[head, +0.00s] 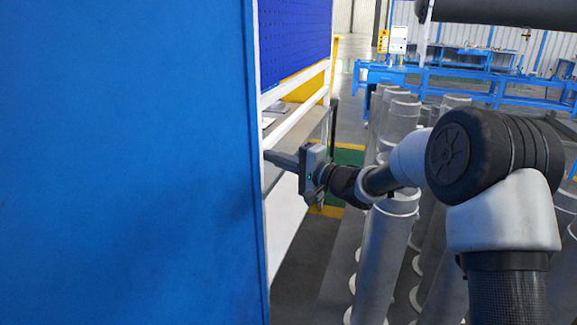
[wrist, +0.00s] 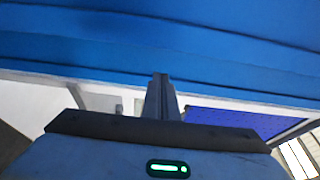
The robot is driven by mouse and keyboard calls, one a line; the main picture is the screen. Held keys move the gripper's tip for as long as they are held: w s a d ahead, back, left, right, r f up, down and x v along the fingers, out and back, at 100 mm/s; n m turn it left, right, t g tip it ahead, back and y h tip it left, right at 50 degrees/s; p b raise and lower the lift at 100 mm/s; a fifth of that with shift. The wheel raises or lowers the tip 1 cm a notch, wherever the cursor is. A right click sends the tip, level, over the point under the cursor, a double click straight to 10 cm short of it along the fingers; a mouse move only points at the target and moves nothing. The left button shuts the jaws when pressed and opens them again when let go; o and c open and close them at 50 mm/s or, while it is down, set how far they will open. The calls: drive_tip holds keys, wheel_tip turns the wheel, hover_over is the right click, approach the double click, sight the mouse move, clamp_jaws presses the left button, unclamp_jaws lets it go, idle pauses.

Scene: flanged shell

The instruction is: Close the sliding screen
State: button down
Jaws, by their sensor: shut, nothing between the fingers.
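A large blue panel (head: 125,160), which looks like the sliding screen, fills the left part of the head view. Its right edge runs upright beside my gripper (head: 272,158). In the wrist view the blue panel (wrist: 160,40) spans the top. My gripper (wrist: 161,80) is shut and empty there, with its fingertips at the panel's lower border. The fingers reach left to the panel's edge; I cannot tell whether they touch it. Whatever lies behind the panel is hidden.
A white frame with a blue perforated board (head: 295,38) and a grey worktop stands behind the panel. Several grey flanged cylinders (head: 378,255) stand close below and beside my arm. Blue benches (head: 470,85) are at the back.

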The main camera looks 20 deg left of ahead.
drive_tip(key=s, duration=0.4)
drive_tip(key=shift+b, duration=0.35)
drive_tip(key=shift+s, duration=0.1)
